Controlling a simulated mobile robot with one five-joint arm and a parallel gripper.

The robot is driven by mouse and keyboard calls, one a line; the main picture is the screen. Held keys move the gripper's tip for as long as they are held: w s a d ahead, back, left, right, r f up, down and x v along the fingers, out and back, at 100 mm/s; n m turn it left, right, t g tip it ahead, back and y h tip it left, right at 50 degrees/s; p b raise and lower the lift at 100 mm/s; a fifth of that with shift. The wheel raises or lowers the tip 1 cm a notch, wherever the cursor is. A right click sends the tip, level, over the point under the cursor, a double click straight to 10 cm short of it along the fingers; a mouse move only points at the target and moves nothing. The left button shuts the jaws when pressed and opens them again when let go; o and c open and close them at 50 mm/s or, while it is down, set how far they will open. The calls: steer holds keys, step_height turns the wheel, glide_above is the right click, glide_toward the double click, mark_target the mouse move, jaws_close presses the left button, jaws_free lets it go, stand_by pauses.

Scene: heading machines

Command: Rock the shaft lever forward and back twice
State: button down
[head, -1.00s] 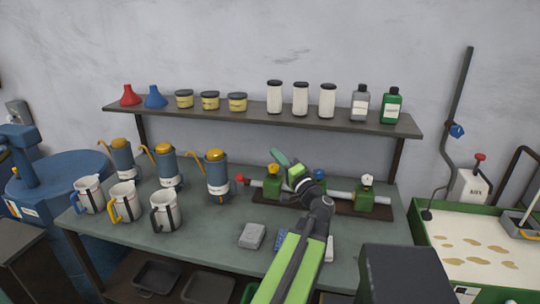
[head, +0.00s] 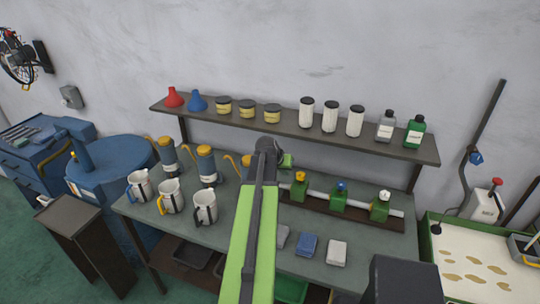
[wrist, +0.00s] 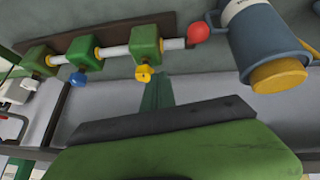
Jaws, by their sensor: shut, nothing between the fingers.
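The shaft assembly is a pale shaft (head: 320,198) running through green bearing blocks on a brown base on the bench. It also shows in the wrist view (wrist: 116,50). The red knob (wrist: 198,32) of the shaft lever is at the shaft's end in the wrist view, close beside a blue-grey oil can (wrist: 262,40). In the head view my arm hides the knob. My gripper (wrist: 157,88) is shut and empty, apart from the knob and the shaft. In the head view only a green bit of my gripper (head: 287,160) shows beside the arm's end.
Blue oil cans (head: 206,165) and white mugs (head: 170,196) stand left of my arm. A shelf (head: 300,133) with funnels, tins and bottles is above the bench. Small blocks (head: 307,244) lie on the bench front. A sand tray (head: 470,255) is at right.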

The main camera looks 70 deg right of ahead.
steer(key=w+a+r+n+p, duration=0.1)
steer(key=w+a+r+p, duration=0.15)
steer(key=w+r, duration=0.4)
steer(key=shift+t, duration=0.4)
steer(key=d+f+b, duration=0.1)
steer(key=f+b, duration=0.2)
steer(key=f, duration=0.1)
steer(key=d+f+b, duration=0.1)
steer(key=f+b, duration=0.3)
steer(key=d+f+b, duration=0.2)
steer(key=f+b, duration=0.2)
steer(key=shift+f, duration=0.4)
steer(key=shift+a+f+b, duration=0.75)
steer(key=shift+b, duration=0.2)
steer(key=shift+r, duration=0.1)
